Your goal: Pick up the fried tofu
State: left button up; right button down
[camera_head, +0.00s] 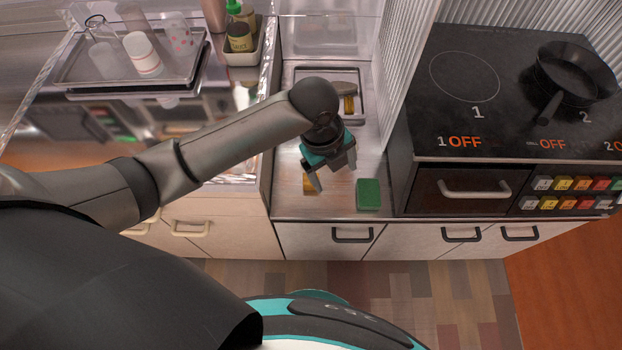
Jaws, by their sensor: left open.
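My left gripper (332,176) hangs over the narrow counter between the sink area and the stove, open, with its fingers pointing down. A small orange-yellow piece (307,186), possibly the fried tofu, shows on the counter just beside the gripper's left finger. The finger hides part of it. I cannot tell whether they touch. My right gripper is not in view.
A green block (368,194), like a sponge, lies right of the gripper near the counter's front edge. A metal tray (362,117) with a yellow-brown item sits behind. The stove (440,115) with a black pan (572,72) stands right. A cup tray (75,72) is at far left.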

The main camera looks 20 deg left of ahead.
pick_arm(q)
jog(key=w+a+r+m+g+y, duration=0.1)
jog(key=w+a+r+m+y, duration=0.15)
jog(key=a+m, duration=0.35)
jog(key=f, duration=0.2)
jog(key=f+b, duration=0.1)
jog(key=f, duration=0.1)
jog(key=f+b, duration=0.1)
jog(key=f, duration=0.1)
jog(key=shift+w+d+f, duration=0.15)
jog(key=shift+w+f, duration=0.1)
jog(key=shift+f, duration=0.05)
notch_tip(320, 180, down, 3)
jog(key=shift+f+b, duration=0.2)
jog(key=shift+b, duration=0.65)
jog(key=f, duration=0.1)
jog(key=f+b, duration=0.2)
jog(key=shift+w+f, duration=0.25)
jog(key=shift+f+b, duration=0.35)
jog(key=shift+f, duration=0.45)
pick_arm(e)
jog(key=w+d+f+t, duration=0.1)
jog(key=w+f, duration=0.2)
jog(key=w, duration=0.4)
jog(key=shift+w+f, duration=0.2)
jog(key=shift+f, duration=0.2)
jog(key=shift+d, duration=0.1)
pick_arm(q)
grip_shut()
jog(key=shift+r, duration=0.1)
